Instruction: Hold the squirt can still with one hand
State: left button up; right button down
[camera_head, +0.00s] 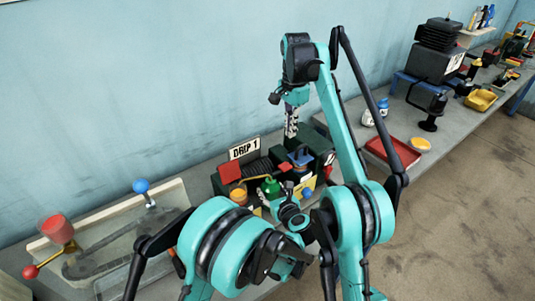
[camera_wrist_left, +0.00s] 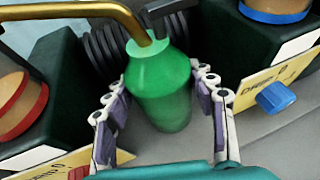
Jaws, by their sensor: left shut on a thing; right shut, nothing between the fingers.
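The squirt can (camera_wrist_left: 160,90) is green with a bent brass spout (camera_wrist_left: 95,12) running to the upper left in the left wrist view. It stands roughly upright on the grey bench. In the head view, the can (camera_head: 270,187) shows partly behind my left arm. My left gripper (camera_wrist_left: 165,95) is shut on the can's body, one finger on each side. In the head view, my left gripper (camera_head: 290,212) is low and mostly hidden by its arm. My right gripper (camera_head: 291,122) is raised above the bench behind the can, shut and empty.
Dark green boxes with coloured caps flank the can. A sink (camera_head: 115,250) with a red-ended lever is at left. A red tray (camera_head: 393,155) and black machine (camera_head: 437,62) are at right.

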pick_arm(q)
jog(key=o, duration=1.5)
jog(key=shift+o, duration=0.2)
jog(key=v, duration=1.2)
